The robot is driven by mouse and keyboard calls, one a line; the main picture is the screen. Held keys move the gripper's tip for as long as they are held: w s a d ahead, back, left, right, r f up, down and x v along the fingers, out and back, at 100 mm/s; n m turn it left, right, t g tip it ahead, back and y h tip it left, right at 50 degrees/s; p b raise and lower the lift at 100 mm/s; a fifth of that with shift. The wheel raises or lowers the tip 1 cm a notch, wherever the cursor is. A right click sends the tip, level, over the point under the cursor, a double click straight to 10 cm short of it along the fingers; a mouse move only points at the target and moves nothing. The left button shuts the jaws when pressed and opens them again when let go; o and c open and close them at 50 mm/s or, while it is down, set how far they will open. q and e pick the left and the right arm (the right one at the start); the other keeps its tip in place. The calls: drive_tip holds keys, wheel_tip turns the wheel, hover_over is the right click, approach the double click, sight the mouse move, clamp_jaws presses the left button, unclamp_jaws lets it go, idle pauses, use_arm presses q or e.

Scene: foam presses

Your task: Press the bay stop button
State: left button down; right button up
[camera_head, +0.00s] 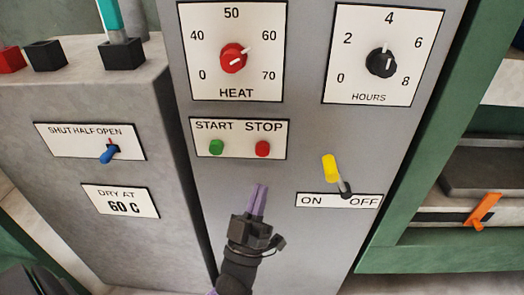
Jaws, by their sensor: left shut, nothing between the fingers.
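The red stop button (262,149) sits under the word STOP on a white label plate (240,154) on the grey control panel. The green start button (216,147) is to its left on the same plate. My left gripper (259,188) is below the plate, its purple fingers shut and empty, pointing up towards the stop button. A gap shows in the picture between the fingertips and the button. My right gripper is not in view.
Above are the red heat dial (233,58) and the black hours dial (381,62). A yellow-tipped on/off lever (330,168) stands right of my gripper. A blue lever (109,154) is on the left box. An orange handle (482,210) is at the right.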

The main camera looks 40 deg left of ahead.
sight(263, 149)
use_arm(q)
drive_tip(key=w+a+b, duration=0.3)
drive_tip(key=w+a, duration=0.1)
drive_tip(key=w, duration=0.3)
drive_tip(key=shift+a, duration=0.1)
idle(0.5)
idle(0.4)
idle(1.0)
drive_tip(key=shift+w+a+b, duration=0.2)
drive_tip(key=shift+w+b, duration=0.1)
drive_tip(key=shift+b, duration=0.1)
